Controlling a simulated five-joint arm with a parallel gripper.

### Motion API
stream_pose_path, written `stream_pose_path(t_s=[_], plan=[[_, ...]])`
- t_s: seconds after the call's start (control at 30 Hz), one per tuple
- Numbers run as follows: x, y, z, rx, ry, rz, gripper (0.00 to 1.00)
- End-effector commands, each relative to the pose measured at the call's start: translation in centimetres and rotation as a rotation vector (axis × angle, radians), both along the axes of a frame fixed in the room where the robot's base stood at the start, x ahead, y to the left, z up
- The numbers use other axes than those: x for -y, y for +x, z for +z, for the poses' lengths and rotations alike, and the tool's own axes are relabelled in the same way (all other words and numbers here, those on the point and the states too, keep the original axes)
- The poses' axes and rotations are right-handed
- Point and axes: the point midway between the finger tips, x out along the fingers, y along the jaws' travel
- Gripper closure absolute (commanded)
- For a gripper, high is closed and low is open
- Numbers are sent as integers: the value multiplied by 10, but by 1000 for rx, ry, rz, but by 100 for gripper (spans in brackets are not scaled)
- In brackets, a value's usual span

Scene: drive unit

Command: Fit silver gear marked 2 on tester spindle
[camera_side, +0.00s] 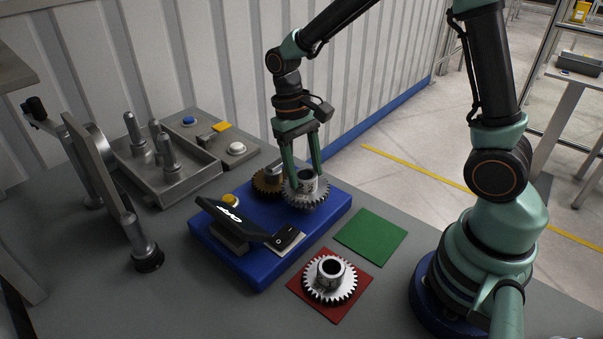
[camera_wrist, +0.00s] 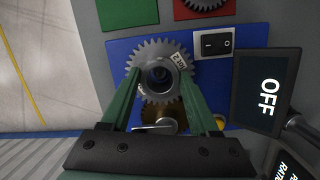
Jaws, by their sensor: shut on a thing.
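A silver gear with a tall hub (camera_side: 306,187) is between the fingers of my gripper (camera_side: 307,172), over the right part of the blue tester (camera_side: 222,262). A dark round shape shows inside the bore; I cannot tell whether the gear is seated on the spindle. A brass gear (camera_side: 268,181) sits beside the silver gear on the tester and also shows partly covered in the wrist view (camera_wrist: 150,113).
Another silver gear (camera_side: 330,277) lies on a red mat (camera_side: 305,291). A green mat (camera_side: 371,237) is empty. The tester carries a display reading OFF (camera_wrist: 270,85), a rocker switch (camera_wrist: 215,43) and a yellow button (camera_side: 230,200). A grey tray with pegs (camera_side: 190,185) stands at the left.

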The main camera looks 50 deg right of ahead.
Motion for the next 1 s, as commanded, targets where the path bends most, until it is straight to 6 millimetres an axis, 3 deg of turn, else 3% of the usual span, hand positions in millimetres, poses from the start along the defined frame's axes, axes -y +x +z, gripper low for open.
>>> stream_pose_path(t_s=[1.0], plan=[[0, 0, -17, 0, 0, 0, 100]])
